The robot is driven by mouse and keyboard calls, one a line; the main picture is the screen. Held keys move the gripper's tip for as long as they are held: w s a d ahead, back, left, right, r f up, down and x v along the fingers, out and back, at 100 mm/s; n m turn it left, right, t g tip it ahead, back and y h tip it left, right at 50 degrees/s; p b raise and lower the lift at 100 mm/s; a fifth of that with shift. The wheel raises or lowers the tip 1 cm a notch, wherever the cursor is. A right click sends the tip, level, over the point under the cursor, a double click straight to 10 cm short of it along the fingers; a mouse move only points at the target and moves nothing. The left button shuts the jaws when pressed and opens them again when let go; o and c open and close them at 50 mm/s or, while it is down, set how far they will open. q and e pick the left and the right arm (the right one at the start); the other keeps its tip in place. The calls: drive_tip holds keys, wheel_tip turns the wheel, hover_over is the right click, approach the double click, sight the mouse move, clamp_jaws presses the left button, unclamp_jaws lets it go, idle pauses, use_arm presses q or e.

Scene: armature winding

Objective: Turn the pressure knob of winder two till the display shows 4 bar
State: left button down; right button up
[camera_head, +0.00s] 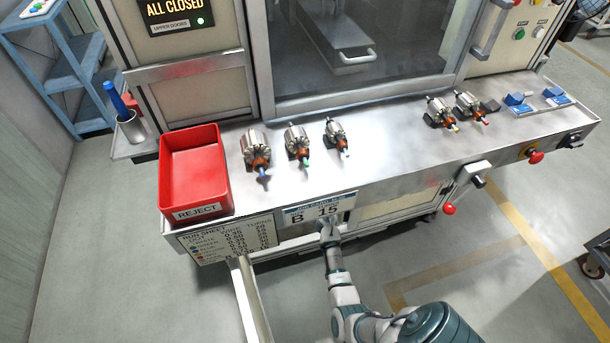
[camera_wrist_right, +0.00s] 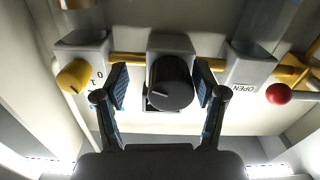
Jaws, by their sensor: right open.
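In the right wrist view a round black knob (camera_wrist_right: 171,82) with a pale pointer line sits on a grey block on a yellow pipe. No label on it can be read. My right gripper (camera_wrist_right: 163,88) is open, with one finger on each side of this knob; I cannot tell if the fingers touch it. In the head view my right gripper (camera_head: 328,226) is at the counter's front edge, below the job card, and its fingertips are partly hidden. The knob does not show there. No pressure display is readable in either view. My left gripper is not in view.
A yellow knob (camera_wrist_right: 75,76) marked 0 and 1 is left of the black one. A red ball handle (camera_wrist_right: 279,94) by an OPEN label is right. On the counter (camera_head: 385,140) are a red REJECT bin (camera_head: 192,170) and several armatures (camera_head: 297,143).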

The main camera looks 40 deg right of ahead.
drive_tip(key=shift+w+d+f, duration=0.1)
drive_tip(key=shift+a+r, duration=0.25)
drive_tip(key=shift+a, duration=0.25)
drive_tip(key=shift+a+r, duration=0.25)
drive_tip(key=shift+a, duration=0.25)
drive_tip(key=c, duration=0.3)
drive_tip(key=shift+a+r, duration=0.15)
drive_tip(key=shift+a, duration=0.1)
drive_tip(key=c, duration=0.8)
drive_tip(key=shift+d+f, duration=0.2)
drive_tip(key=shift+d, duration=0.4)
drive_tip(key=shift+c, duration=0.2)
drive_tip(key=shift+f, duration=0.15)
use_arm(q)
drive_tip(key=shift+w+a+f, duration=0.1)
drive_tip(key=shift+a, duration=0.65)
use_arm(e)
drive_tip(key=shift+a, duration=0.2)
